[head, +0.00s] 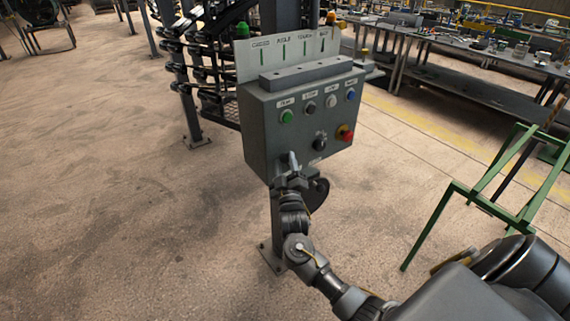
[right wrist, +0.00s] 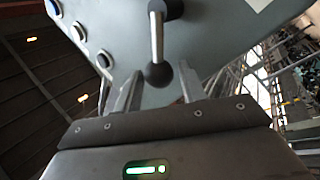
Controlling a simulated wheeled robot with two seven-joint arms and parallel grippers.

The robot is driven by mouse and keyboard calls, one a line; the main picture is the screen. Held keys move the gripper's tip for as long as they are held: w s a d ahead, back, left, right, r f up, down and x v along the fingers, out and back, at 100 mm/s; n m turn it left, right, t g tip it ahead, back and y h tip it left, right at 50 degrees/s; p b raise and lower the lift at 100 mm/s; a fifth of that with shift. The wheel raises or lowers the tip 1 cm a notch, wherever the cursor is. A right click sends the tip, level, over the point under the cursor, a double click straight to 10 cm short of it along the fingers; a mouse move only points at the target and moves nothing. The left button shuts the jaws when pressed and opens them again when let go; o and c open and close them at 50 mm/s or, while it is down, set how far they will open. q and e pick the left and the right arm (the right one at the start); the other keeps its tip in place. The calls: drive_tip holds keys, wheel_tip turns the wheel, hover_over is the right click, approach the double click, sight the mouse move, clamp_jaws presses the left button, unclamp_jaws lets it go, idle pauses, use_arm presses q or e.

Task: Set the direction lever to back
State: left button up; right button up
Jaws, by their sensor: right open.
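The direction lever (head: 293,159) juts from the lower left of the front of a grey control box (head: 262,150). In the right wrist view the lever (right wrist: 157,40) is a pale metal rod ending in a dark ball knob (right wrist: 158,75). My right gripper (head: 289,175) is at the lever's end, below the box's front. In the right wrist view its open fingers (right wrist: 157,84) stand on either side of the knob, with gaps showing. I cannot read the lever's setting. My left gripper is not in view.
The box carries several coloured buttons, a black knob (head: 320,140) and a red stop button (head: 346,133). A labelled panel (head: 290,52) stands behind its top. A green frame (head: 455,200) stands at right and workbenches (head: 480,47) behind. The floor at left is clear.

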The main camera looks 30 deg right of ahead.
drive_tip(key=b+v, duration=0.2)
drive_tip(key=v, duration=0.8)
drive_tip(key=shift+s+a+b, duration=0.15)
drive_tip(key=shift+s+b, duration=0.1)
drive_tip(key=shift+b, duration=0.1)
drive_tip(key=shift+f, duration=0.15)
